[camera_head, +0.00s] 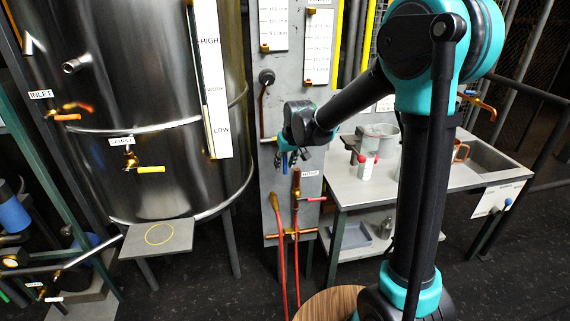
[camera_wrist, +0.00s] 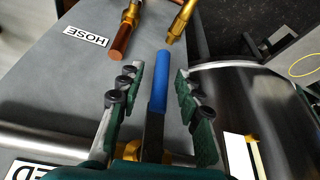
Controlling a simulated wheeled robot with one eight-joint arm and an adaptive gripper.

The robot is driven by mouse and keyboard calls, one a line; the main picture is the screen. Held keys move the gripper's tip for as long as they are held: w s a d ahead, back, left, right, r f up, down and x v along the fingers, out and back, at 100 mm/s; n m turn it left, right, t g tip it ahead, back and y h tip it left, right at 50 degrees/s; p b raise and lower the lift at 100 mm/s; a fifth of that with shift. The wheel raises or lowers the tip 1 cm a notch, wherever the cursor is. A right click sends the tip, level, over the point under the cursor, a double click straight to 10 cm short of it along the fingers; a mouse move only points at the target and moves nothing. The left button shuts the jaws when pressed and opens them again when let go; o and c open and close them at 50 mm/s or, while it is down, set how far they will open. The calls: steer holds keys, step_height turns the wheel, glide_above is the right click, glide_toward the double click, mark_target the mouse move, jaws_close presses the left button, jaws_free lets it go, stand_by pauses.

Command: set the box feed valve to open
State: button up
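A lever with a blue grip (camera_wrist: 161,82) shows in the wrist view, its dark stem running back to a brass valve body (camera_wrist: 150,151) low in the picture. A partly cut-off label ending in "ED" (camera_wrist: 38,170) is beside it at lower left. My gripper (camera_wrist: 158,74) is open, with one finger on each side of the blue grip and visible gaps between. In the head view my gripper (camera_head: 291,156) is at the grey panel (camera_head: 283,84), above the HOSE label (camera_head: 317,173). The valve is mostly hidden there by my gripper.
Just beyond the fingertips in the wrist view are a copper-coloured handle (camera_wrist: 120,42), brass fittings (camera_wrist: 183,20) and a HOSE label (camera_wrist: 86,36). The steel tank (camera_head: 150,100) stands left of the panel. A metal table (camera_head: 440,178) with a sink stands to the right.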

jaws_close()
stand_by(0.3)
